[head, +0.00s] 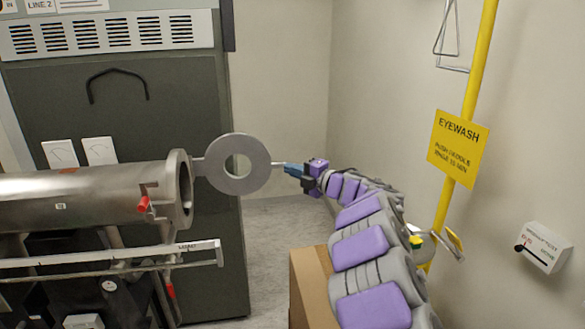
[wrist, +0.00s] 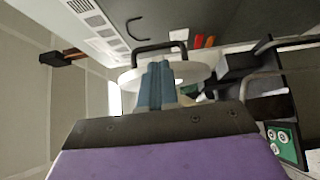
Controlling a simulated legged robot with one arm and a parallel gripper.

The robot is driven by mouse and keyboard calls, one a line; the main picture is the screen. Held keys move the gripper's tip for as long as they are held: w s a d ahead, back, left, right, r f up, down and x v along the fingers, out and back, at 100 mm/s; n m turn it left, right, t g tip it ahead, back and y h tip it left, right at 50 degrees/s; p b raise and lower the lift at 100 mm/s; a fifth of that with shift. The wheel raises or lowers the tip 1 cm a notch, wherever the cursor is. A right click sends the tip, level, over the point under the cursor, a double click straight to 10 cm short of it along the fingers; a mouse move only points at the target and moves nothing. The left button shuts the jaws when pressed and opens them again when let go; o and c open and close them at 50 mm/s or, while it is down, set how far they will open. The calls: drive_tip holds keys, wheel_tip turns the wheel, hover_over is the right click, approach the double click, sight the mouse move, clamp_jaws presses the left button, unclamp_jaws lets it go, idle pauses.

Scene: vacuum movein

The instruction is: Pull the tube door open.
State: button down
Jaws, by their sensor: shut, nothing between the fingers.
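The steel tube (head: 80,195) lies level at the left in the head view, its flanged mouth (head: 181,190) towards the right. The tube door (head: 222,178), a grey disc with a round centre, stands out to the right of the flange, joined by a short arm, its face towards the camera. A thin stub (head: 277,164) sticks out from its right edge. My gripper (head: 289,168) is shut and empty at the stub's end; I cannot tell whether they touch. In the wrist view my blue fingers (wrist: 155,85) are together in front of a pale disc (wrist: 190,73), probably the door.
A dark grey cabinet (head: 95,125) stands behind the tube. A rail (head: 110,258) runs below the tube. A cardboard box (head: 311,285) stands under my arm. A yellow eyewash pole (head: 479,70) and a wall switch box (head: 543,248) are at the right. Floor shows between cabinet and box.

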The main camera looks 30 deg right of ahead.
drive_tip(key=w+d+p, duration=0.2)
drive_tip(key=w+p, duration=0.3)
drive_tip(key=w, duration=0.2)
drive_tip(key=shift+w+d+p, duration=0.35)
drive_tip(key=shift+w, duration=0.05)
idle(0.4)
